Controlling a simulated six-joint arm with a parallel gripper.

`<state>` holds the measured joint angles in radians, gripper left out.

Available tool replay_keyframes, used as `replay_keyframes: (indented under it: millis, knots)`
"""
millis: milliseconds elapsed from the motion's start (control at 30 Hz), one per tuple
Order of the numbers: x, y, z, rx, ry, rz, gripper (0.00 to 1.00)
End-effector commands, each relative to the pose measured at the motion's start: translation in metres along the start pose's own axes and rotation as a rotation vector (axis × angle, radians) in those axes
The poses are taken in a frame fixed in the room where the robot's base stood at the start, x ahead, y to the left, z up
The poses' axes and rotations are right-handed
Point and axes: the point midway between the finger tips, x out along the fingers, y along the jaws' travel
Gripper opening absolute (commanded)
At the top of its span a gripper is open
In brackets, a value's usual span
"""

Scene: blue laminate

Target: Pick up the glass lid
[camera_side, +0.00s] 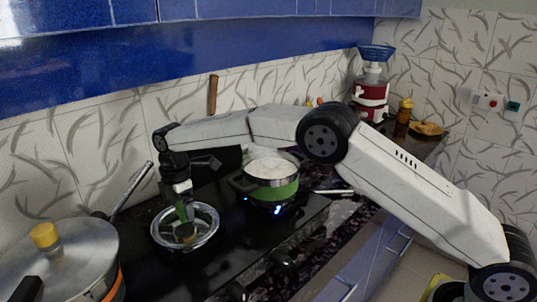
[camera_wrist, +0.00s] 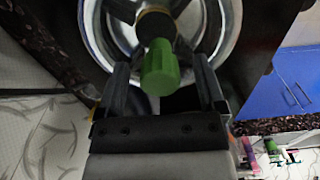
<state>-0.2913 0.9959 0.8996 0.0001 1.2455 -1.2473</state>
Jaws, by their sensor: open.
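The glass lid (camera_side: 206,214) is round with a bright metal rim and lies on the black stove top at the front left burner. Its rim also shows in the wrist view (camera_wrist: 230,40). A green knob (camera_wrist: 160,68) with a dark and brownish base stands up at the lid's middle. My gripper (camera_side: 181,208) is above the lid, pointing down. In the wrist view, my gripper (camera_wrist: 160,75) is open, with one finger on each side of the green knob and a gap visible on both sides. The lid's far part is cut off in that view.
A green-banded pot (camera_side: 272,187) with white contents stands over a blue flame right of the lid. A large lidded pan (camera_side: 75,262) with a yellow knob is at the front left, and a long handle (camera_side: 132,190) rises behind it. A tiled wall (camera_side: 95,140) stands behind.

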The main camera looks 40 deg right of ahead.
Motion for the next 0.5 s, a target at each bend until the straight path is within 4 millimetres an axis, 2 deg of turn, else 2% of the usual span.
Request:
replay_keyframes:
  millis: [167,500]
  knots:
    - [0.0148,-0.0002,-0.0001,-0.001,0.001,-0.001,0.89]
    - [0.0163,-0.0002,0.0,-0.001,0.002,0.0,0.89]
